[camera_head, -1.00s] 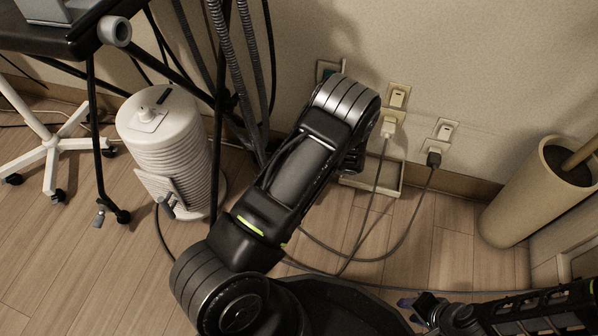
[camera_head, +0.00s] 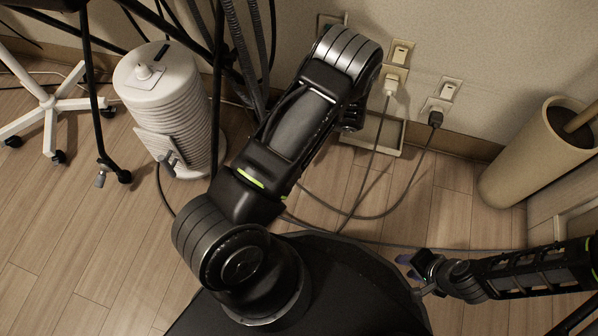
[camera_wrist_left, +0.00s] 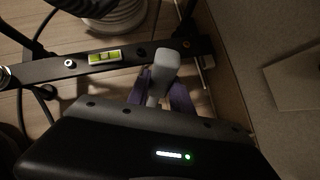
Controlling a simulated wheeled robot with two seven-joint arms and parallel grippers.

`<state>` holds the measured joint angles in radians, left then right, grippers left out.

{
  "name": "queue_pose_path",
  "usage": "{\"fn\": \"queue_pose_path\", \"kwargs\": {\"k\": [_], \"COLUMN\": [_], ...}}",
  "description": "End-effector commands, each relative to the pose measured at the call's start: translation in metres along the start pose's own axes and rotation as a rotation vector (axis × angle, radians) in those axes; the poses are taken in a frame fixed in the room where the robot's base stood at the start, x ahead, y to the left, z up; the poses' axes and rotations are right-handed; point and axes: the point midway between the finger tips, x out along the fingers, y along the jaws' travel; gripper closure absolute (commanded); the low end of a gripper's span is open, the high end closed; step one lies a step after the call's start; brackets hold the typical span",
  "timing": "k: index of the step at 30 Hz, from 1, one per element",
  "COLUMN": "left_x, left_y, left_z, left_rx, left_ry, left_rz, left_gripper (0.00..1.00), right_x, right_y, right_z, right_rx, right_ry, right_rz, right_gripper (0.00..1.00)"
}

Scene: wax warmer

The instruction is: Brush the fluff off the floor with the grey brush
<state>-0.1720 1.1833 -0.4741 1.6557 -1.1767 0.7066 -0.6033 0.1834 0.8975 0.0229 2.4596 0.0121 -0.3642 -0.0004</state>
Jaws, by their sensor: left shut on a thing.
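In the left wrist view, the purple fingers of my left gripper (camera_wrist_left: 160,94) are shut around a grey brush (camera_wrist_left: 165,70). The brush's pale block-like end shows beyond the fingers; its bristles cannot be made out. In the head view my left arm reaches toward the wall outlets and hides this gripper and the brush. My right gripper (camera_head: 408,262) is at the lower right, over the wooden floor (camera_head: 463,205), with small purple fingertips. Its opening is too small to judge. I cannot make out any fluff on the floor.
A white ribbed cylinder (camera_head: 172,105) stands left of my left arm, beside black stand legs and hoses. Power cords (camera_head: 372,180) run from wall outlets (camera_head: 394,78) across the floor. A beige bin (camera_head: 535,155) stands at right. Floor at lower left (camera_head: 60,235) is clear.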

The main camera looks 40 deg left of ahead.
Motion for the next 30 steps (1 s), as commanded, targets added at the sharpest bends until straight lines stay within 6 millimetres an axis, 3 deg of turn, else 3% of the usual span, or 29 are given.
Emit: {"fn": "queue_pose_path", "kwargs": {"k": [3,7,12,20,30], "left_x": [0.015,0.029,0.025,-0.01,-0.008], "left_y": [0.012,0.043,0.083,0.082,0.081], "left_z": [0.004,-0.013,-0.029,-0.026,-0.02], "left_rx": [-0.031,-0.059,-0.061,0.013,0.001], "left_ry": [0.002,0.007,0.01,0.0,0.001], "left_rz": [0.03,0.062,0.056,-0.02,-0.005], "left_gripper": [1.0,1.0,1.0,1.0,1.0], "right_x": [0.003,0.01,0.019,0.021,0.021], "right_y": [0.001,0.003,0.006,0.007,0.007], "right_z": [0.001,0.004,0.008,0.008,0.008], "right_rx": [-0.001,-0.005,-0.006,-0.004,-0.003], "right_ry": [-0.001,-0.008,-0.011,-0.004,-0.003], "right_rz": [0.0,0.001,0.004,0.007,0.007], "right_gripper": [0.64,0.64,0.64,0.64,0.64]}}
